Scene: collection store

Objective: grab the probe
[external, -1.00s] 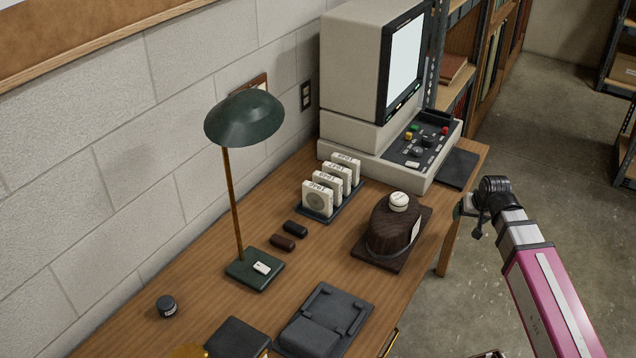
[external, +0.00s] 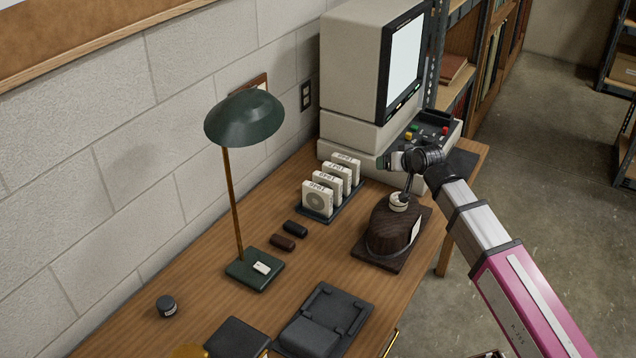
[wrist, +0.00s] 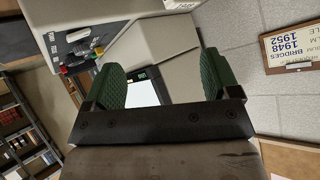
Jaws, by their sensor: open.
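No object in view is clearly recognisable as the probe. Two small dark capsule-like items, one black (external: 295,229) and one brown (external: 282,243), lie on the desk right of the lamp base, but I cannot tell whether either is the probe. My gripper (external: 387,161) is above the desk, in front of the beige machine (external: 350,135) and near the dark domed object with a white top (external: 390,232). In the wrist view my gripper (wrist: 160,78) has its green-padded fingers apart, with nothing held between them; the machine's screen (wrist: 143,92) shows behind them.
A green lamp (external: 243,117) stands on the left of the desk (external: 200,290). White labelled blocks (external: 318,199) stand in a rack by the machine. A dark tray (external: 322,320) lies at the front. In the wrist view, a framed sign (wrist: 292,47) hangs on the wall.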

